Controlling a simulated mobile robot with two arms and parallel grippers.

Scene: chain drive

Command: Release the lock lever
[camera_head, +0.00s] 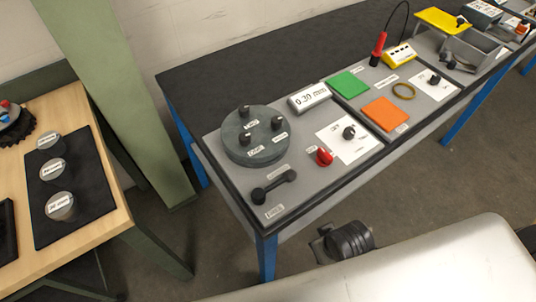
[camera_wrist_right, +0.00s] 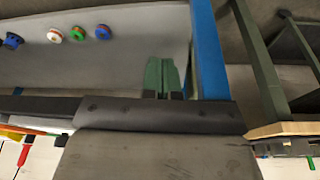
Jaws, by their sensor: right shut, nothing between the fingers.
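The black lock lever (camera_head: 273,186) is at the front left corner of the grey panel on the dark bench. It is a bar lying at a slant, its left end nearer the front edge. A FREE label (camera_head: 275,211) lies in front of its left end, and another small label (camera_head: 279,171) lies behind it. No gripper is near the lever. My right gripper (camera_wrist_right: 163,80) shows in the wrist view with its two green fingers together and empty, apart from any object. The lever cannot be made out there. My left gripper is in neither view.
A round grey fixture (camera_head: 254,150) with several black knobs stands behind the lever. A red knob (camera_head: 324,157) is to its right, beside a white card (camera_head: 365,146) with a black knob. A wooden table (camera_head: 98,112) stands left, across a gap.

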